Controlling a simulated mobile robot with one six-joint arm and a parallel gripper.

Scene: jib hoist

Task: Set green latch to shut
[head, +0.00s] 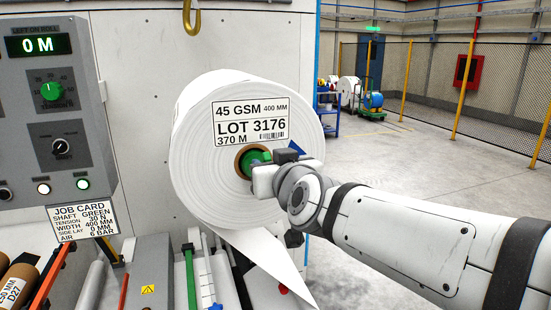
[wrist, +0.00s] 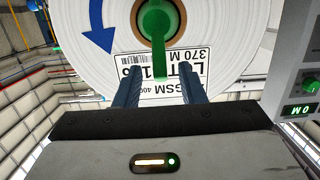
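A green shaft end (head: 258,157) sits in the brown core of a large white paper roll, and it also shows in the wrist view (wrist: 155,22). In the wrist view a narrow green bar (wrist: 159,60) runs from it toward my gripper; I cannot tell whether this bar is the green latch. My gripper (wrist: 160,80) is open, with its two blue fingers apart and visible gaps on both sides of the bar's end. In the head view my gripper (head: 262,178) is close in front of the core and hides part of the shaft, and its fingertips cannot be made out.
The white roll (head: 200,150) bears a lot label, and its loose sheet hangs down right. A control panel (head: 60,100) reading 0 M and a job card (head: 82,217) are at left. Green and white rods (head: 190,280) lie below. Open floor (head: 430,165) is at right.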

